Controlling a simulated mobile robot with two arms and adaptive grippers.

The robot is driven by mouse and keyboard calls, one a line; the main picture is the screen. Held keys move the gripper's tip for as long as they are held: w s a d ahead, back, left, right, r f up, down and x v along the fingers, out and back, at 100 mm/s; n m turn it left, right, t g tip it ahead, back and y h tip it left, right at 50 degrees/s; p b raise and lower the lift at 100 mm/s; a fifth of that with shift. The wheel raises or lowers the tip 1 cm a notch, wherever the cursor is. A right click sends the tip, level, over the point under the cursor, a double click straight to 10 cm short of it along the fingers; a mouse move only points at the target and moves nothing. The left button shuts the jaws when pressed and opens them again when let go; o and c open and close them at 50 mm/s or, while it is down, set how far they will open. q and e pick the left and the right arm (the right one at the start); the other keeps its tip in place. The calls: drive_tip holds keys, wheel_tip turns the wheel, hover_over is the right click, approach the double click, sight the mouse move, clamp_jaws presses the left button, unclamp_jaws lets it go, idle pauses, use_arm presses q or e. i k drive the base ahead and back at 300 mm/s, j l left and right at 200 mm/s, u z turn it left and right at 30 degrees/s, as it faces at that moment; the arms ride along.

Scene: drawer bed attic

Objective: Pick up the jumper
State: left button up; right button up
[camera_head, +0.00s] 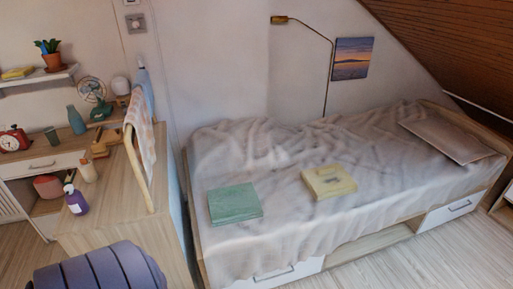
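Two folded garment-like items lie flat on the bed. One is a green folded cloth (235,203) near the bed's left front. The other is a yellow folded item (328,182) near the middle, with a small raised fold on top. I cannot tell for certain which is the jumper. They lie apart on the rumpled grey-beige bed cover (290,235). Neither of my grippers is in view.
The bed has front drawers (445,213) and a flat pillow (450,138). A wooden desk (130,205) with a purple bottle (76,200) stands left. A dark purple ribbed object (100,270) fills the lower left. Floor (420,265) before the bed is clear.

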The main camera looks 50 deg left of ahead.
sight(239, 202)
drive_tip(key=i+l+u, duration=0.15)
drive_tip(key=i+u, duration=0.3)
drive_tip(key=i+l+u, duration=0.3)
drive_tip(key=i+u, duration=0.2)
drive_tip(key=i+l+u, duration=0.45)
